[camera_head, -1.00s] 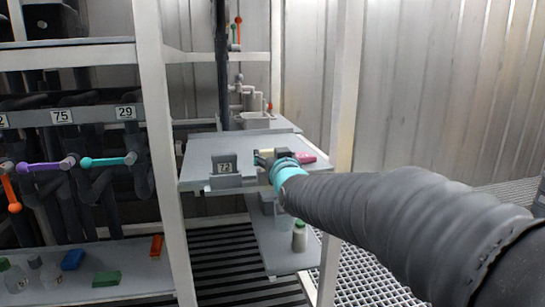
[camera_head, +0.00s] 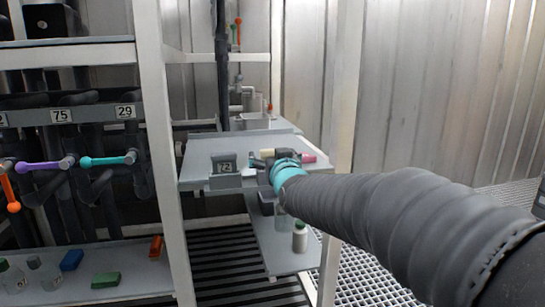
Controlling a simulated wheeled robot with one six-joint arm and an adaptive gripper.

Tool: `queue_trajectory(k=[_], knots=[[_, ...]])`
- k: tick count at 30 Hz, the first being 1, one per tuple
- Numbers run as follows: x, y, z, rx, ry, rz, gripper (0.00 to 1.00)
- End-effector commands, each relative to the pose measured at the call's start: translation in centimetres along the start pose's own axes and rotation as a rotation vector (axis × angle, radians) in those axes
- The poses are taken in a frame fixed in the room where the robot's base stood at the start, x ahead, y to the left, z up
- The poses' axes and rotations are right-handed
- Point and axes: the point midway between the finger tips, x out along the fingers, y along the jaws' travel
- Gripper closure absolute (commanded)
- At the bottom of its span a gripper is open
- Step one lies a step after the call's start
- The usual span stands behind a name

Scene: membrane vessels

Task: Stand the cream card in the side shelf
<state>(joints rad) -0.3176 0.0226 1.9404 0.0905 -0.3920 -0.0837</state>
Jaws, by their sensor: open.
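A small cream piece (camera_head: 267,153), probably the cream card, shows at my gripper on the raised grey shelf top (camera_head: 205,148). It is too small and too covered to tell how it lies. My gripper (camera_head: 262,160) is open beside it, low over the shelf top. The teal wrist band and my arm hide much of this spot, and I cannot tell if the fingers touch the cream piece. A dark number plate (camera_head: 224,163) stands in a grey holder at the front of the same shelf top. I cannot tell which surface is the side shelf.
A pink object (camera_head: 308,158) lies just right of my wrist. A white post (camera_head: 343,120) rises close behind my arm. Pipe valves, bottles and coloured blocks are at the left.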

Motion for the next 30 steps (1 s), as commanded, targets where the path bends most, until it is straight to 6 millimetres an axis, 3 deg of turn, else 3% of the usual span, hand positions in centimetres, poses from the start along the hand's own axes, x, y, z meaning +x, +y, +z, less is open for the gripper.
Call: queue_trajectory(k=[8, 21, 30], knots=[[-1.4, 0.0, -0.1, 0.000, 0.001, 0.000, 0.06], [-8.9, 0.0, -0.1, 0.000, 0.002, 0.000, 0.06], [-11.8, 0.0, 0.0, 0.000, 0.001, 0.000, 0.06]])
